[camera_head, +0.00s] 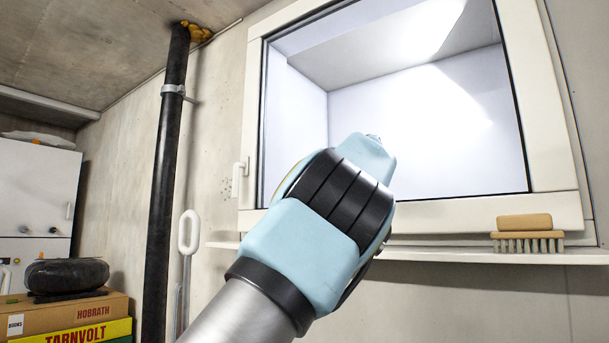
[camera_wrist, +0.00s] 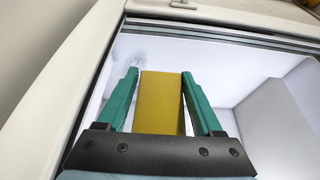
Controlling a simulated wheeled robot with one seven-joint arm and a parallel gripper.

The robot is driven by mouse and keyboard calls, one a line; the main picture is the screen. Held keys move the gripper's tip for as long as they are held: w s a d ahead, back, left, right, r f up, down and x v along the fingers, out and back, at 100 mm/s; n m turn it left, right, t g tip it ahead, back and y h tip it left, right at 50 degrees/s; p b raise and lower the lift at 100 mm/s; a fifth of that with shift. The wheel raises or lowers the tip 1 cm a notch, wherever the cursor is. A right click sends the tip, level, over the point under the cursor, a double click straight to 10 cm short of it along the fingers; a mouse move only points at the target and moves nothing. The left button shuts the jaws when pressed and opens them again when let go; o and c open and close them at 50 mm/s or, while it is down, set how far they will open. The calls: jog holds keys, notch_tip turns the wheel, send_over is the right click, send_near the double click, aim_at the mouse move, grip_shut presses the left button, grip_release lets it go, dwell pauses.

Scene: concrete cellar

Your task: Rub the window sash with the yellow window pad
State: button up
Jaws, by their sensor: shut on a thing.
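The window sash (camera_head: 558,120) is a cream frame around a glass pane in the concrete wall, with a white handle at its left side. It also shows in the wrist view (camera_wrist: 62,85). My gripper (camera_wrist: 160,85) has teal fingers and is shut on the yellow window pad (camera_wrist: 160,103), a flat yellow block between the fingers. In the wrist view the pad is in front of the pane, inside the frame's edges. I cannot tell whether it touches the glass. In the head view my arm reaches up over the lower left of the window and hides the pad.
A wooden brush (camera_head: 526,234) stands on the sill (camera_head: 480,255) below the window at the right. A black pipe (camera_head: 165,190) runs up the wall at the left. Boxes (camera_head: 75,313) with a dark object on top and a white cabinet (camera_head: 38,190) stand further left.

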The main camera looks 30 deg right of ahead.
jog(key=shift+w+a+f, duration=0.45)
jog(key=shift+w+a, duration=0.6)
jog(key=shift+w, duration=0.95)
jog(key=shift+w+a+f, duration=0.4)
jog(key=shift+w+a, duration=0.7)
jog(key=shift+w, duration=0.85)
jog(key=shift+w+a+f, duration=0.45)
jog(key=shift+w+a, duration=0.6)
jog(key=shift+w, duration=0.95)
jog(key=s+d+b, duration=0.3)
jog(key=s+d, duration=0.3)
jog(key=s, duration=0.6)
jog(key=shift+d, duration=0.25)
